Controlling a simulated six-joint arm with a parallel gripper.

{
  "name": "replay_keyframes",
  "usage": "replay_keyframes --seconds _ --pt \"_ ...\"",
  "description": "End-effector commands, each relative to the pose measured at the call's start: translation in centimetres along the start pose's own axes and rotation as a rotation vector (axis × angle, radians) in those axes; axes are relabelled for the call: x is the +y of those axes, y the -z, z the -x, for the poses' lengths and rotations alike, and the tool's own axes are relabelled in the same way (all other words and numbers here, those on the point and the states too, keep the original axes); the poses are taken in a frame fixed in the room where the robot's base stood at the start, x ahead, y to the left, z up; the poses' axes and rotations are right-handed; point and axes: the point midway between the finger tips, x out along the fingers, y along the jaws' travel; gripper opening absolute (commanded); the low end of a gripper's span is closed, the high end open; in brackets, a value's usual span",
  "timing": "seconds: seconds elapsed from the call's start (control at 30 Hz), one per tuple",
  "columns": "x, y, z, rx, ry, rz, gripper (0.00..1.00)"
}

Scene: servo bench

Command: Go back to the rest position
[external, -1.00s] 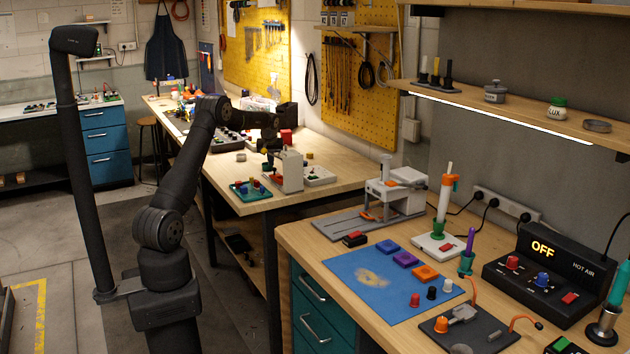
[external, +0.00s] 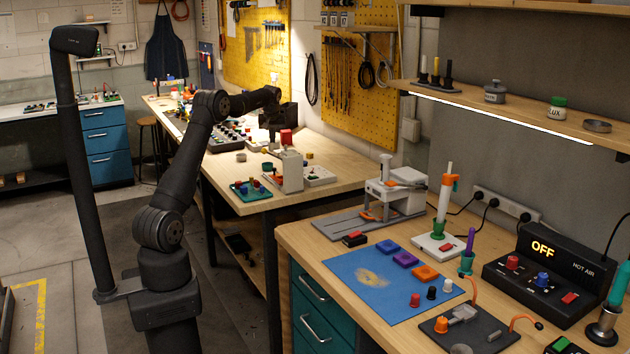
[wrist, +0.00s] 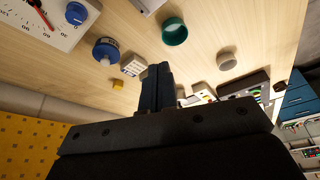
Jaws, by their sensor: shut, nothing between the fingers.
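My gripper (external: 271,140) hangs at the end of my raised arm over the far wooden bench in the external view, and its fingertips are small and partly hard to make out there. In the wrist view my gripper's dark fingers (wrist: 155,75) are together with nothing between them.
A white machine (external: 290,172), a teal tray (external: 251,190) and a red block (external: 286,136) stand near my gripper. The wrist view shows a green ring (wrist: 174,31), a blue-topped knob (wrist: 105,50) and a grey cylinder (wrist: 226,61). The yellow pegboard (external: 255,45) is behind.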

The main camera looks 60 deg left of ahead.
Motion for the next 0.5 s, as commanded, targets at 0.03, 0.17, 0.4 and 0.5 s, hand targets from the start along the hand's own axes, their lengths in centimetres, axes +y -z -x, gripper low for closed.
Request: replay_keyframes --seconds 0.03,0.17,0.4,0.5 --pt "0.25 -0.3 0.46 0.0 0.005 0.01 0.0" --pt "0.6 -0.83 1.1 -0.001 0.014 0.032 0.0" --pt "0.69 -1.0 1.35 -0.002 0.018 0.043 0.0" --pt "0.69 -1.0 1.33 -0.002 0.018 0.042 0.0"
